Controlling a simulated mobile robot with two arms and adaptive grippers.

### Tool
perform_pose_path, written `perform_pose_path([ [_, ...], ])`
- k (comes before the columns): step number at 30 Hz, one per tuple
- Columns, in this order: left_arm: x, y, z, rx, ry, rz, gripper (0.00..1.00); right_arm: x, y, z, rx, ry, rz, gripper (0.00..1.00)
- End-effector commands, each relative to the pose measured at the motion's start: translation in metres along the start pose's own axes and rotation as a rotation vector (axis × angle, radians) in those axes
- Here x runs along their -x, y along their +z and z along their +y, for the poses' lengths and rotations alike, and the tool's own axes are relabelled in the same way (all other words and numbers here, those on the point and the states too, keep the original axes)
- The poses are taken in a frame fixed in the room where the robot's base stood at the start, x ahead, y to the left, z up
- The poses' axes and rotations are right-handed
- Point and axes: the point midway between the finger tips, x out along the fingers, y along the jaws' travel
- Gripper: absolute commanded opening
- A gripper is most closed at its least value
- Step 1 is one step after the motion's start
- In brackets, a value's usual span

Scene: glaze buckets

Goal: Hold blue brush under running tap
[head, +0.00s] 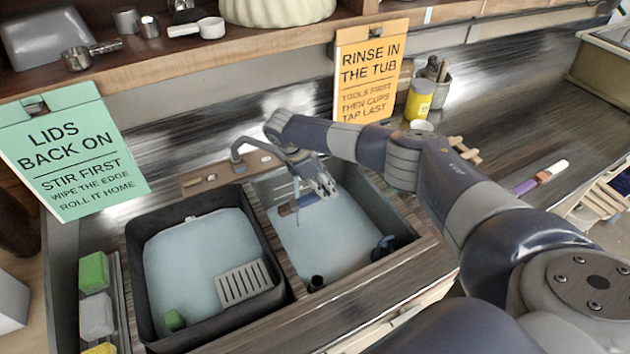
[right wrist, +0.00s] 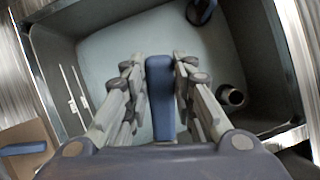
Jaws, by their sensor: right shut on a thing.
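My right gripper (head: 322,188) is over the right basin (head: 398,215), close to the tap. It is shut on the blue brush (right wrist: 160,98), whose blue part lies between the fingers in the right wrist view. In the head view, part of the brush (head: 306,201) shows left of the fingers, above the pale basin floor. The grey tap (head: 238,148) rises from a brown block behind the basins; its outlet is partly hidden by my gripper and arm. I cannot make out clearly whether water reaches the brush. My left gripper is not in view.
A dark blue item (head: 382,247) and a small dark cup (head: 316,283) are in the right basin. Sponges (head: 95,315) lie at left. An orange sign (head: 368,70) stands behind.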

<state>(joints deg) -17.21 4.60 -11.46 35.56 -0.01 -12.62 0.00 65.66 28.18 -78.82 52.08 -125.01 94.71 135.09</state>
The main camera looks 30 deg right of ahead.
Motion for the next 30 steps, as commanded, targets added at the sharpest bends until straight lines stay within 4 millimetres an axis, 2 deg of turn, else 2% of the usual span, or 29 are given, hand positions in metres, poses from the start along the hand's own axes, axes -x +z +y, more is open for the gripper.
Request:
perform_pose_path([
  [9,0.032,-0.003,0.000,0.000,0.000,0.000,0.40,0.022,-0.002,-0.014,0.003,0.000,0.000,0.02],
  [21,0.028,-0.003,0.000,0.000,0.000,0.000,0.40,0.046,-0.010,-0.037,0.001,0.001,0.000,0.02],
  [30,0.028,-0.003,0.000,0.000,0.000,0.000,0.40,0.050,-0.011,-0.039,0.000,0.000,0.000,0.02],
])
